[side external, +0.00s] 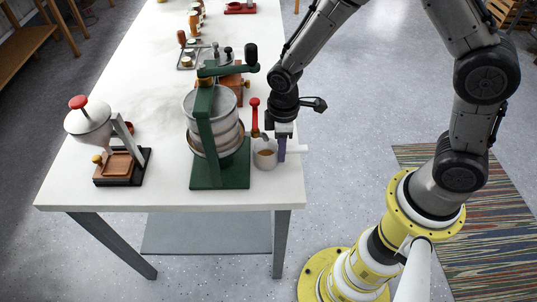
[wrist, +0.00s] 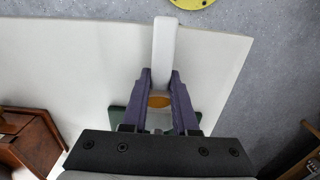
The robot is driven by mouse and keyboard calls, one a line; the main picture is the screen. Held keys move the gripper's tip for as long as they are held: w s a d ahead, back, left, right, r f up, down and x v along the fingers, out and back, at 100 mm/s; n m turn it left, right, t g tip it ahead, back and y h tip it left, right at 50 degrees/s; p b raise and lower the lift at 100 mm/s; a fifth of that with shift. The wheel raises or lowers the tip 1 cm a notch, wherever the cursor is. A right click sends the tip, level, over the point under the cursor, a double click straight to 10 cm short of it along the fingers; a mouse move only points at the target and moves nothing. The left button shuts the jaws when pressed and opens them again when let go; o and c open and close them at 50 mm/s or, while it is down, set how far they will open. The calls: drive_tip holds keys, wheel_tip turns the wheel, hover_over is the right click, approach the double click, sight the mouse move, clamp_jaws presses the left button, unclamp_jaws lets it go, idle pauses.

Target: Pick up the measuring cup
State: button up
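The measuring cup is a small white cup (side external: 265,160) with brown contents and a straight white handle pointing right. It stands on the white table close to the near right corner, beside the green press base. My gripper (side external: 282,150) points down at the handle, just right of the cup. In the wrist view, the purple fingers (wrist: 161,78) lie on both sides of the white handle (wrist: 164,45), with little or no gap at the tips. Whether they press on it cannot be told. The orange-brown contents (wrist: 159,101) show between the fingers; most of the cup is hidden.
A green-framed press (side external: 206,135) with metal drums stands just left of the cup. A red-handled lever (side external: 255,112) rises behind it. A white device with a red knob (side external: 90,122) stands further left. The table's right edge (side external: 297,185) is close to the cup.

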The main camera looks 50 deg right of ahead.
clamp_jaws()
drive_tip(key=shift+r, duration=0.1)
